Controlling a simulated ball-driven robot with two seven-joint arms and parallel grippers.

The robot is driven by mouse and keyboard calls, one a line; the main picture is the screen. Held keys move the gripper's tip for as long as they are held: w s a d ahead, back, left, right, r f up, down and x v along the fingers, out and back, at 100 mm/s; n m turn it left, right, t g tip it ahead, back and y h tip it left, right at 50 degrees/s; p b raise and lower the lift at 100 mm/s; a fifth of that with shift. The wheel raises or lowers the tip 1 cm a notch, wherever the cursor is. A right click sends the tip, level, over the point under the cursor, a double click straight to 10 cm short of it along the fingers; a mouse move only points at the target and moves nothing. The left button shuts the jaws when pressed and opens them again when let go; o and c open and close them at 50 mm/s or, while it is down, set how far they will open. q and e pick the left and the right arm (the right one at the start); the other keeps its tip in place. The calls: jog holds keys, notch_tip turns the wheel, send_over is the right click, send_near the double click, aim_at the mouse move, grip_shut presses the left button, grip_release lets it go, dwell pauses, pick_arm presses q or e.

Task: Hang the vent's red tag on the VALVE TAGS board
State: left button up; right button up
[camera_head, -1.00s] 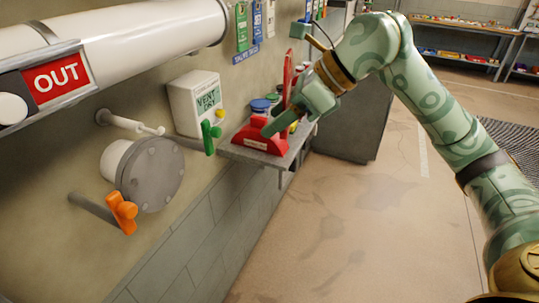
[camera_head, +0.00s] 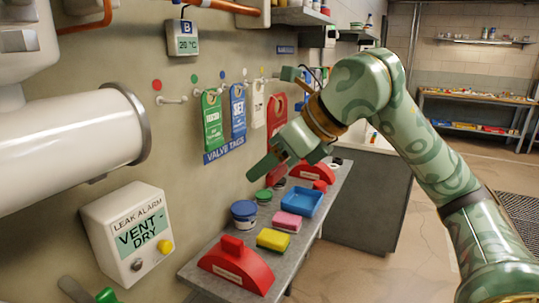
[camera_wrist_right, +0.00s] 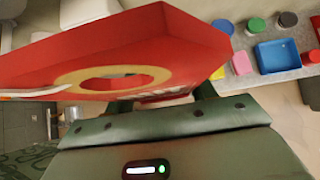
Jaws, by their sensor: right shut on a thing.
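My right gripper (camera_head: 284,160) is shut on the red tag (camera_head: 277,112), which stands about upright above the shelf, its holed end up. In the right wrist view the red tag (camera_wrist_right: 190,50) fills the upper part, with a tan ring around its hole. The VALVE TAGS board (camera_head: 225,150) is on the wall to the left of the gripper. A green tag (camera_head: 212,125), a blue tag (camera_head: 238,112) and a pale tag (camera_head: 258,105) hang there. A bare peg (camera_head: 172,100) stands under a red dot (camera_head: 157,85). The held tag is right of these tags. My left gripper is out of view.
The shelf below holds red blocks (camera_head: 237,265), a blue tray (camera_head: 302,201), yellow (camera_head: 273,239) and pink (camera_head: 287,221) sponges and jars (camera_head: 244,214). The leak alarm box (camera_head: 130,235) and a thick white pipe (camera_head: 60,145) jut from the wall at left.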

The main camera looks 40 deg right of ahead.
jog(key=w+a+p, duration=0.3)
jog(key=w, duration=0.3)
jog(key=shift+w, duration=0.4)
jog(key=shift+a, duration=0.15)
